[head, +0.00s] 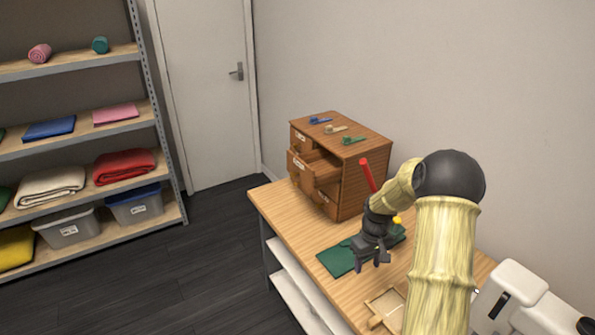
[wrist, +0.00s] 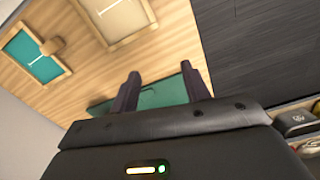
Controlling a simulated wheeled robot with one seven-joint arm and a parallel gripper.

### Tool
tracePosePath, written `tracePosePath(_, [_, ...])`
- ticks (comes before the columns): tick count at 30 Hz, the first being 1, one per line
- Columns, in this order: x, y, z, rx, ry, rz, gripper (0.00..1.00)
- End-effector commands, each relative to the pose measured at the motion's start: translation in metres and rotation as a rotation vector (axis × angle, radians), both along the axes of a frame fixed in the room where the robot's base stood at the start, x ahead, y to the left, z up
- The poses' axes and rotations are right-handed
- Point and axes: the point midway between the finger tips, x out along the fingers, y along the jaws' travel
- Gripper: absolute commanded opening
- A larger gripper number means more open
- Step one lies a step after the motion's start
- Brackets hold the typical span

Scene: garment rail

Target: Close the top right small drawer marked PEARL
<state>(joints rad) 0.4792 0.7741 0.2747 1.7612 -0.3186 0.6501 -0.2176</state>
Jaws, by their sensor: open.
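A brown wooden drawer cabinet (head: 362,180) stands at the far end of the table in the head view. One small drawer (head: 301,167) in its upper part sticks out, with its hollow inside showing. Its pale label is too small to read, so I cannot confirm that it says PEARL. My gripper (head: 371,262) is open and empty, pointing down over a dark green cloth, nearer than the cabinet and apart from it. In the wrist view my gripper (wrist: 161,90) shows its two fingers spread, with green cloth beyond them. The cabinet does not show there.
The green cloth (head: 336,262) lies on the wooden table (head: 285,216). Small blue, tan and green items lie on top of the cabinet. A red upright stick (head: 368,174) stands by the cabinet's right side. A wooden tray (head: 383,306) lies near the table's front.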

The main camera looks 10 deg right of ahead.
Motion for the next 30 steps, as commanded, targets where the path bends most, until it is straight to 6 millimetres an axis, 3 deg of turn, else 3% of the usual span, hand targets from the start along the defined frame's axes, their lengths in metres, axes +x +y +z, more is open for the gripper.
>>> tracePosePath(1, [0.0,0.0,0.0,0.0,0.0,0.0,0.39])
tracePosePath(7, [-0.008,0.013,0.014,-0.009,-0.01,0.0,0.0])
tracePosePath(14, [-0.046,0.06,0.06,-0.032,-0.059,-0.024,0.0])
tracePosePath(21, [-0.111,0.107,0.103,-0.03,-0.136,-0.087,0.0])
tracePosePath(27, [-0.169,0.134,0.123,-0.001,-0.201,-0.153,0.0])
tracePosePath(30, [-0.188,0.141,0.127,0.014,-0.222,-0.178,0.0])
